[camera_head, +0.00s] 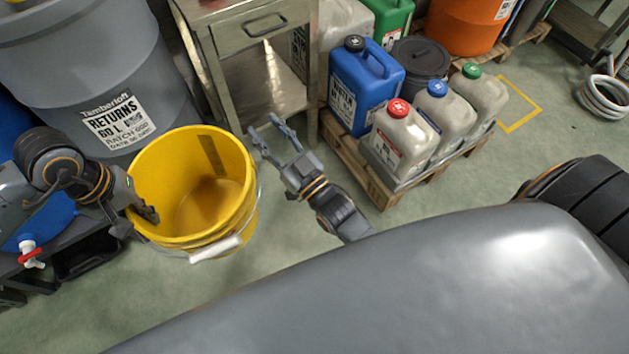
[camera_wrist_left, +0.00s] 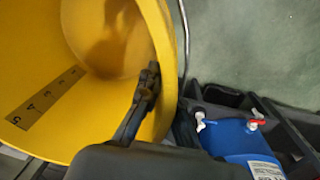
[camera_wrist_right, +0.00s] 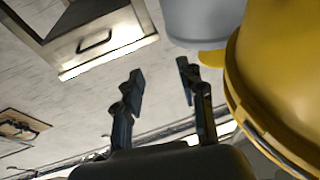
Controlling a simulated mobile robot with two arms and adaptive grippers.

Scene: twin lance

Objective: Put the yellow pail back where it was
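The yellow pail (camera_head: 192,180) is upright at the left of the head view, its opening toward the camera and a brownish patch on its bottom. Its white handle grip hangs at the front. My left gripper (camera_head: 143,211) is on its left rim, one finger inside the wall; the outer finger is mostly hidden. The left wrist view shows the pail (camera_wrist_left: 95,110) with my left gripper (camera_wrist_left: 148,85) closed at the rim. My right gripper (camera_head: 268,135) is open and empty, right of the pail. The right wrist view shows its spread fingers (camera_wrist_right: 161,85) beside the pail (camera_wrist_right: 285,60).
A grey returns drum (camera_head: 90,75) stands behind the pail. A metal cabinet (camera_head: 262,60) stands behind my right gripper. A pallet (camera_head: 375,185) with several jugs is to the right. A black stand (camera_head: 70,265) with a blue tapped container is at left. Floor between is clear.

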